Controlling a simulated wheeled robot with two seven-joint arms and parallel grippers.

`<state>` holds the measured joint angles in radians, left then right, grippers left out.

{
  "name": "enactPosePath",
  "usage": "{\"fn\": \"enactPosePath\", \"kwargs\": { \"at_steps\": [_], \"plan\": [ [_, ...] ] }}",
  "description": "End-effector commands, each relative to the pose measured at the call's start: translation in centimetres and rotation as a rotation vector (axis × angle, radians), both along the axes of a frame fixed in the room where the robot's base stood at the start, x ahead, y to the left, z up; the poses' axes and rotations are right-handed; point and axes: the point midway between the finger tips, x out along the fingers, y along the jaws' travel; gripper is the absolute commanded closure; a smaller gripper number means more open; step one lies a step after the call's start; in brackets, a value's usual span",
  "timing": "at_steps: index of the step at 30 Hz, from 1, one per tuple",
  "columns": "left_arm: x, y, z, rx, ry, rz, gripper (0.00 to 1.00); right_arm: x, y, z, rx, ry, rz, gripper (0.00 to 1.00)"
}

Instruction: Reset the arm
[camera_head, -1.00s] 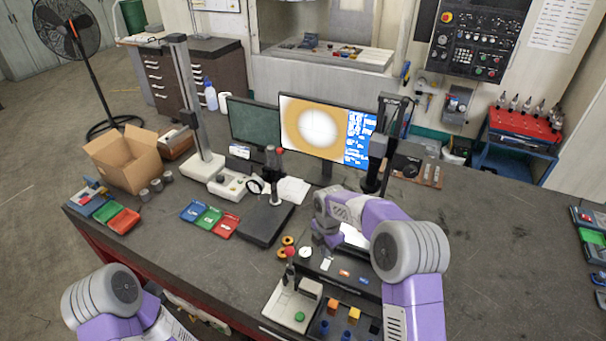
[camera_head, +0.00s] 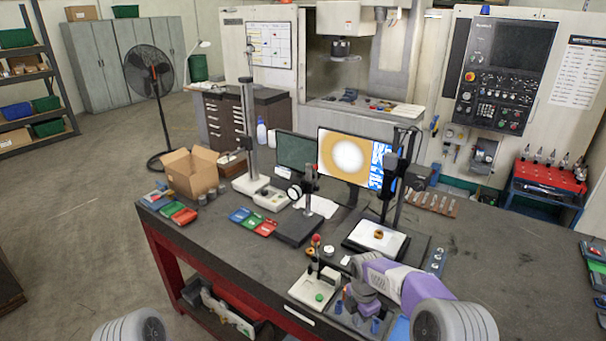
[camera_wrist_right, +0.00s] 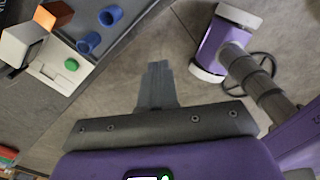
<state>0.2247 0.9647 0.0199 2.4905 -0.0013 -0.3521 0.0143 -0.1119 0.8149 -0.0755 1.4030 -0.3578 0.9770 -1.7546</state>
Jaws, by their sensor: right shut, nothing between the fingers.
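My right arm (camera_head: 400,285) reaches in from the lower right in the head view, bent downward near the table's front edge. In the right wrist view my right gripper (camera_wrist_right: 157,75) is shut and empty, its fingers together over bare floor beside the table. My left arm shows only as a grey joint (camera_head: 130,328) at the bottom edge; its gripper is out of the picture. An orange ring (camera_head: 379,235) lies on a bright white plate (camera_head: 362,239) under a camera stand.
A pale base with a green button (camera_head: 319,297) stands left of my right arm; it also shows in the wrist view (camera_wrist_right: 71,64). Blue cups (camera_wrist_right: 89,42) stand beside it. Monitors (camera_head: 345,152), small coloured trays (camera_head: 240,215) and a cardboard box (camera_head: 190,173) stand farther back.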

Motion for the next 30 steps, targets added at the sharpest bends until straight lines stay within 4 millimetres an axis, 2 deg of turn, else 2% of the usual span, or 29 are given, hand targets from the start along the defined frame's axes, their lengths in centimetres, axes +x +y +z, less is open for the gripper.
{"fn": "enactPosePath", "kwargs": {
  "at_steps": [1, 3, 8, 14, 17, 21, 24, 27, 30],
  "plan": [
    [0.0, 0.0, -0.6, 0.0, 0.001, 0.0, 0.57, -0.5, 0.2, -1.8, 0.013, 0.007, -0.039, 1.0],
    [0.0, 0.0, -1.4, 0.0, 0.001, 0.0, 0.57, -1.3, 0.5, -4.0, 0.037, 0.013, -0.113, 1.0],
    [0.1, 0.0, -3.0, 0.0, -0.002, 0.001, 0.57, -3.2, 1.4, -8.9, 0.092, 0.031, -0.297, 1.0],
    [0.0, 0.0, -5.5, 0.0, 0.0, 0.0, 0.57, -7.1, 2.8, -16.1, 0.17, 0.079, -0.608, 1.0],
    [0.0, 0.0, -7.4, 0.0, 0.001, 0.0, 0.57, -10.1, 3.6, -20.6, 0.212, 0.122, -0.834, 1.0],
    [0.0, 0.0, -10.7, 0.0, 0.0, 0.0, 0.57, -16.1, 4.9, -27.4, 0.259, 0.214, -1.266, 1.0],
    [0.0, 0.0, -12.8, 0.0, 0.0, 0.0, 0.57, -20.3, 5.6, -30.9, 0.27, 0.278, -1.582, 1.0],
    [0.0, 0.0, -14.4, 0.0, 0.0, 0.0, 0.57, -24.0, 5.9, -33.2, 0.264, 0.329, -1.853, 1.0],
    [0.0, 0.0, -15.4, 0.0, 0.0, 0.0, 0.57, -26.6, 6.1, -34.3, 0.252, 0.36, -2.053, 1.0]
  ]
}}
